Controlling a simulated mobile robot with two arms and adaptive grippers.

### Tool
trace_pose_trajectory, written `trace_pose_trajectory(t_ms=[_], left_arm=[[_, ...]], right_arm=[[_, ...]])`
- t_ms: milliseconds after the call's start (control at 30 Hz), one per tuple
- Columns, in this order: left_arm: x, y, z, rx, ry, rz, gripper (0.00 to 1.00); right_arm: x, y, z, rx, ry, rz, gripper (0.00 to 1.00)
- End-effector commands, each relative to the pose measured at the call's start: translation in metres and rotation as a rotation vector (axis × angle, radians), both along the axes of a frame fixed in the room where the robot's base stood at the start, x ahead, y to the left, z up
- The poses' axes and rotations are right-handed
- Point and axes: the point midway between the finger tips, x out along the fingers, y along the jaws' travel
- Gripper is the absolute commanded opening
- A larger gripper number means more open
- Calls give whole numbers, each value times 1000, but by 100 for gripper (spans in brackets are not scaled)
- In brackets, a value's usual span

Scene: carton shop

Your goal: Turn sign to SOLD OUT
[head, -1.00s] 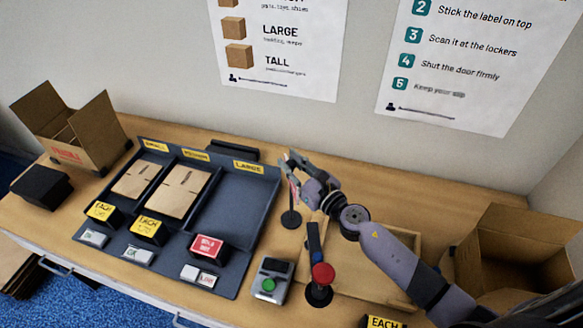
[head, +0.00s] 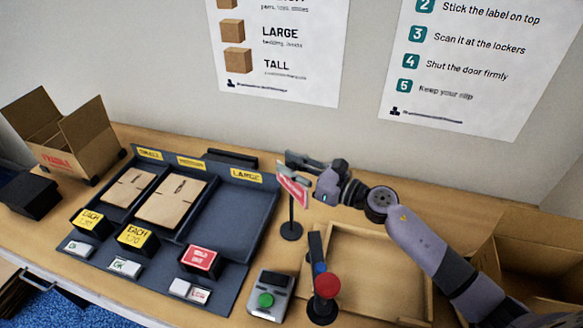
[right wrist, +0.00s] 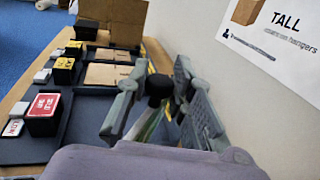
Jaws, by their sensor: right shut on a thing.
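The sign (head: 293,189) stands on a thin post with a round black base (head: 291,231), right of the dark tray. It is upright, and a red face with pale edges shows at a slant in the head view; its lettering is too small to read. My right gripper (head: 298,169) is shut on the sign's top. In the right wrist view my right gripper's fingers (right wrist: 153,92) stand either side of a black knob, with a green and white sign edge (right wrist: 150,124) below. My left gripper is not in view.
The dark tray (head: 232,215) holds flat cartons in two compartments; its LARGE compartment is empty. A red block (head: 199,258) stands before it. A green-button device (head: 268,296), a red-topped post (head: 326,287) and a shallow wooden tray (head: 378,245) are near the sign.

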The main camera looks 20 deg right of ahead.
Motion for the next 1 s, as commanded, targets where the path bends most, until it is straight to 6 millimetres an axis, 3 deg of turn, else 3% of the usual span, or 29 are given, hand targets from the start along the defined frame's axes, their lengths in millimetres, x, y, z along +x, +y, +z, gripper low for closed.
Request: trace_pose_trajectory(t_ms=[133,167,433,767,1000], left_arm=[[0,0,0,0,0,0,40],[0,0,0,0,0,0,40],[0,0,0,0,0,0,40],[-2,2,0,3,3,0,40],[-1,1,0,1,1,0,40]], right_arm=[[0,0,-1,-1,1,0,0],[0,0,-1,-1,1,0,22],[0,0,0,0,0,-1,40],[-1,-1,0,0,0,-2,41],[-24,-20,-2,0,4,-3,41]])
